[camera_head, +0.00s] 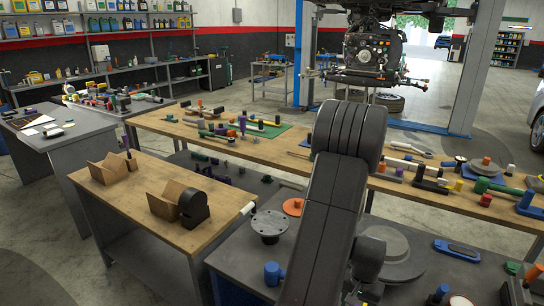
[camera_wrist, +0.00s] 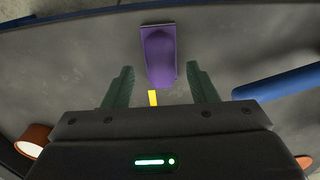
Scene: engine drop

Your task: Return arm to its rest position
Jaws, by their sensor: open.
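My gripper (camera_wrist: 160,68) is open in the wrist view, its two dark green fingers spread apart. A purple block-like part (camera_wrist: 158,52) lies on the grey surface (camera_wrist: 90,58) beyond and between the fingertips, with gaps to both fingers. A small yellow piece (camera_wrist: 153,97) shows between the fingers, nearer the palm. In the camera_head view my dark arm rises through the middle and bends at a large joint; my gripper cannot be made out there.
A blue cylindrical part (camera_wrist: 280,82) lies right of the fingers. A long wooden workbench (camera_head: 290,155) with many tools crosses behind my arm. A smaller wooden-topped bench (camera_head: 130,200) holds open cardboard boxes (camera_head: 107,170). A dark table (camera_head: 420,270) with a round flange (camera_head: 270,224) is in front.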

